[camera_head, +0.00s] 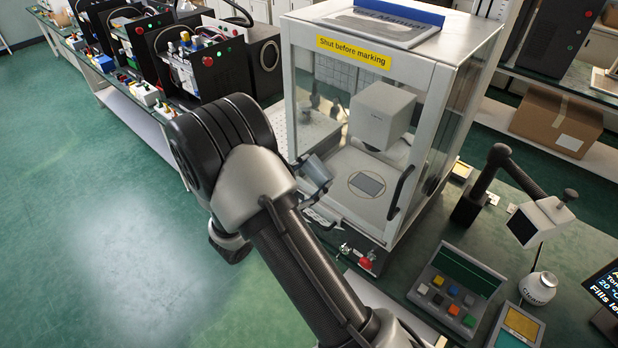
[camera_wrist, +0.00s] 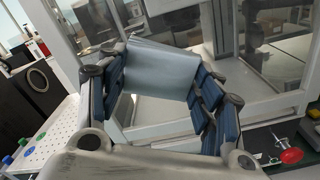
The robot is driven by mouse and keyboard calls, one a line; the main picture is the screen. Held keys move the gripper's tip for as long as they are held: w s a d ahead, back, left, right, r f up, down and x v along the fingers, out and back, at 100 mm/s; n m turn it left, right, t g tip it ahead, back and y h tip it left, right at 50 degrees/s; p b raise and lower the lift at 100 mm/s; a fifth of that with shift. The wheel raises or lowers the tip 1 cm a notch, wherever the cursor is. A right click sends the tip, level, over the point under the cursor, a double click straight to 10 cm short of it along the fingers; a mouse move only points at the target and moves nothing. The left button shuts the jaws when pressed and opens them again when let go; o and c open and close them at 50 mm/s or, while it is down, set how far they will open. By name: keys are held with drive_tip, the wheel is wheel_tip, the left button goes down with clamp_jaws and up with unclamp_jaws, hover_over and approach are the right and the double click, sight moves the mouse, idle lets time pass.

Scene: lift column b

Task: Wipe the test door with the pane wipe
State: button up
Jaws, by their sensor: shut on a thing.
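A blue-grey piece, apparently the pane wipe (camera_wrist: 160,74), sits between the blue pads of my gripper (camera_wrist: 164,88) in the wrist view. My gripper is shut on it. The head view shows the wipe (camera_head: 317,169) in front of the lower left of a clear-walled cabinet. The cabinet's front pane (camera_head: 335,120), apparently the test door, has a dark handle (camera_head: 401,192) at its right and a yellow "Shut before marking" label (camera_head: 354,52) above. I cannot tell whether the wipe touches the pane.
Inside the cabinet are a white box-shaped head (camera_head: 381,115) and a round plate (camera_head: 375,186). A red button (camera_head: 366,263) is below the front. The floor at left is clear.

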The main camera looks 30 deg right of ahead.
sight(326, 181)
drive_tip(key=shift+w+d, duration=0.25)
drive_tip(key=shift+d, duration=0.4)
drive_tip(key=shift+s+d+b, duration=0.1)
drive_tip(key=shift+s+d, duration=0.1)
drive_tip(key=shift+s, duration=0.45)
drive_tip(key=shift+s+d+b, duration=0.1)
drive_tip(key=shift+s+d, duration=0.15)
drive_tip(key=shift+s, duration=0.35)
drive_tip(key=shift+s+d+b, duration=0.1)
drive_tip(key=shift+s+d, duration=0.1)
drive_tip(key=shift+s, duration=0.45)
drive_tip(key=shift+w+a+r+b, duration=0.1)
drive_tip(key=shift+w+a+b, duration=0.15)
drive_tip(key=shift+w, duration=0.75)
drive_tip(key=shift+w+a+b, duration=0.15)
drive_tip(key=shift+w+a, duration=0.2)
drive_tip(key=shift+w, duration=0.6)
drive_tip(key=shift+a, duration=0.1)
drive_tip(key=shift+a, duration=0.5)
drive_tip(key=shift+s+v, duration=0.2)
drive_tip(key=shift+v, duration=2.1)
